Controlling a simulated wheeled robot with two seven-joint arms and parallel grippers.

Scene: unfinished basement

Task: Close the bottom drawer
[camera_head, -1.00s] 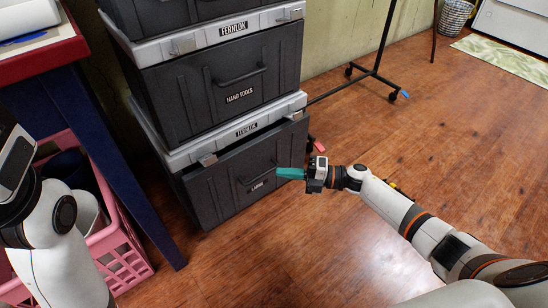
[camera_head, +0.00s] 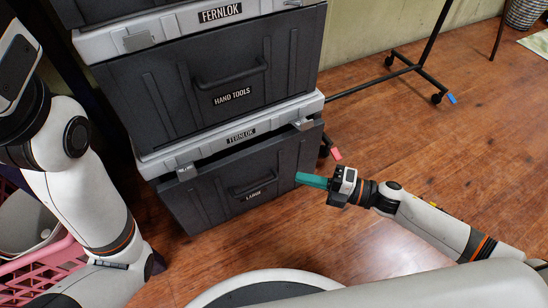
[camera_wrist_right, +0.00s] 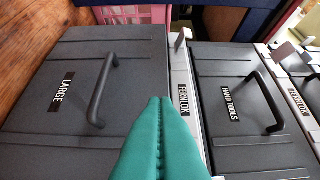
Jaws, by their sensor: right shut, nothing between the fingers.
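The bottom drawer (camera_head: 215,195) is the dark grey front labelled LARGE, with a bar handle (camera_head: 254,182). A dark gap shows along its top edge, and the front stands slightly out from the pale frame above. My right gripper (camera_head: 300,179) has teal fingers, shut and empty, at the right part of this front, right of the handle. Whether they touch it I cannot tell. In the right wrist view, the fingers (camera_wrist_right: 160,102) overlap the drawer front (camera_wrist_right: 45,125) beside its handle (camera_wrist_right: 100,90). My left arm shows at the left, but its fingers are not in view.
The HAND TOOLS drawer (camera_head: 180,75) sits above and looks shut. A pink basket (camera_head: 40,265) stands at the left, near my left arm. A black wheeled rack (camera_head: 415,67) stands behind at the right. The wooden floor (camera_head: 450,150) at right is open.

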